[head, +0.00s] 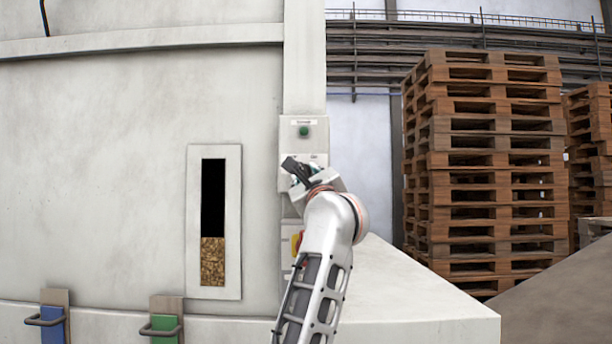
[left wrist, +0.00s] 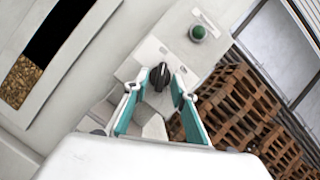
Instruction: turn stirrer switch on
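A black rotary switch knob (left wrist: 160,76) sits on a light grey control panel (left wrist: 208,62), below a green round button (left wrist: 197,32). Its label cannot be read. My left gripper (left wrist: 160,90) is open, with its teal-padded fingers on either side of the knob's line and the knob showing between the tips. Whether the pads touch the knob cannot be told. In the head view my left gripper (head: 297,174) is at the panel just below the green button (head: 304,131) and hides the knob. My right gripper is not in view.
Below my gripper, a yellow plate with a red part (head: 297,243) is partly hidden by my arm. A sight window (head: 229,222) with pellets is left of the panel. Blue (head: 53,326) and green (head: 164,328) handled parts sit low left. Stacked pallets (head: 490,170) stand right.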

